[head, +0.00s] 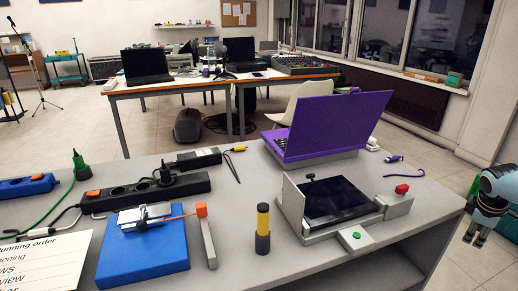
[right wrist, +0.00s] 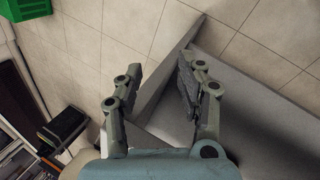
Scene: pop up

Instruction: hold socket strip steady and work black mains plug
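A black socket strip (head: 128,197) with an orange switch lies on the grey table at the left in the head view. A black mains plug (head: 166,175) stands upright at the strip's right part, with a dark cable at it. It looks seated in a socket, but I cannot tell how deep. My right gripper (head: 474,238) hangs beyond the table's right end, far from the strip and plug. In the right wrist view its two fingers (right wrist: 160,90) are apart with nothing between them. My left gripper is not in view.
Near the strip are a blue socket strip (head: 28,187), a green plug (head: 81,167), a blue box (head: 143,252) and a black-and-yellow cylinder (head: 263,230). A purple laptop (head: 320,125) and a grey stand with a dark screen (head: 335,200) fill the table's right half.

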